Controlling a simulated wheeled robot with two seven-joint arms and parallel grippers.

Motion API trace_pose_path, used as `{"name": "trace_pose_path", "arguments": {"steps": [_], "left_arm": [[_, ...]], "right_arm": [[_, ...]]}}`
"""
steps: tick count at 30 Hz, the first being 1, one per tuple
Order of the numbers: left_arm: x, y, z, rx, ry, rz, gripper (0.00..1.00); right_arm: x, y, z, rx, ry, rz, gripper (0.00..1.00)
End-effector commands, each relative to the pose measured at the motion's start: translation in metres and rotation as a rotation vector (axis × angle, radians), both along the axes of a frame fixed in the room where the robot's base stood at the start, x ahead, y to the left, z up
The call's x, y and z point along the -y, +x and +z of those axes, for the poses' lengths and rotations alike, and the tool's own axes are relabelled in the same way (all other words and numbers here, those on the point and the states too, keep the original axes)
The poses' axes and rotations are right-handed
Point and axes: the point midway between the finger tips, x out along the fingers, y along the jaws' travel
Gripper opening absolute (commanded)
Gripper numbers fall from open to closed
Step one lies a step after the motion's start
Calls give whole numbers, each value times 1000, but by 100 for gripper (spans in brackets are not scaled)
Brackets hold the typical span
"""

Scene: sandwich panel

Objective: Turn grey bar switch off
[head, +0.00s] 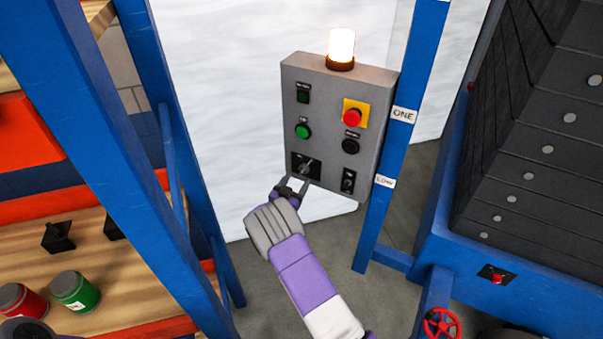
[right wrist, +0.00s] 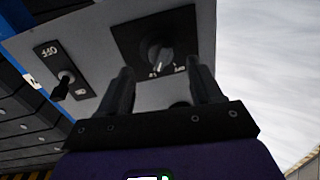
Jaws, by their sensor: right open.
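The grey control panel (head: 335,115) is fixed beside a blue post. The grey bar switch (head: 306,168) is a rotary knob on a black plate at the panel's lower left. It also shows in the right wrist view (right wrist: 159,56), beyond and between the fingertips, with small white marks around it. My right gripper (head: 292,184) is just below and left of the switch in the head view. Its two dark fingers (right wrist: 161,80) are apart with nothing between them. Whether they touch the switch I cannot tell.
A small black toggle switch (head: 348,181) is right of the bar switch. Above are a green button (head: 303,131), a black button (head: 351,146) and a red emergency button (head: 352,117). A lit lamp (head: 341,46) tops the panel. Blue shelving (head: 95,110) stands left.

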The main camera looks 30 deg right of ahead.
Motion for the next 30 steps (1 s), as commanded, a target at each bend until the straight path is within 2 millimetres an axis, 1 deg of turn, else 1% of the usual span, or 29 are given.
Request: {"name": "trace_pose_path", "arguments": {"steps": [1, 3, 9, 13, 20, 23, 30], "left_arm": [[0, 0, -1, 0, 0, 0, 0], [0, 0, -2, 0, 0, 0, 0], [0, 0, -4, 0, 0, 0, 0], [0, 0, -4, 0, 0, 0, 0], [0, 0, -4, 0, 0, 0, 0], [0, 0, -4, 0, 0, 0, 0], [0, 0, -4, 0, 0, 0, 0]], "right_arm": [[8, 5, -1, 2, 0, -2, 65], [18, 12, -2, 2, 1, -2, 65], [36, 25, -2, -1, 3, 0, 65], [40, 29, -1, -2, 2, 2, 65], [40, 29, -1, -3, 3, 2, 65], [40, 29, -1, -2, 3, 2, 51], [40, 29, -1, -2, 3, 2, 14]]}}
